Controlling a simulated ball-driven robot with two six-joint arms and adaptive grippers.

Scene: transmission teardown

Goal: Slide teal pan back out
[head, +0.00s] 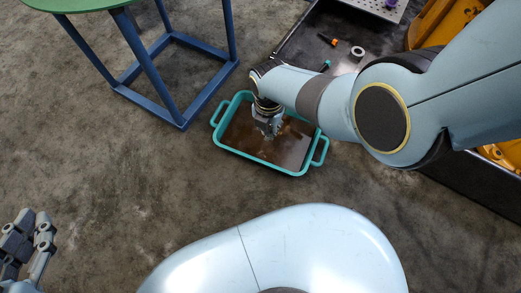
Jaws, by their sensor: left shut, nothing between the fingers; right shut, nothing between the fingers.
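The teal pan (236,151) lies on the floor in the middle of the head view, with a looped handle at its left and right ends. Brown liquid or a brown stain covers its bottom. My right gripper (268,133) points down over the pan's inside, shut and empty. I cannot tell whether its fingertips touch the pan. My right forearm hides part of the pan's far right edge. My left gripper (27,240) is at the lower left corner, shut and empty, far from the pan.
A blue-framed stool with a green top (75,4) stands to the pan's upper left. A dark bench (318,23) with a ring, small tools and a perforated grey plate is behind the pan. Orange parts (440,22) are at the right. The floor left of the pan is clear.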

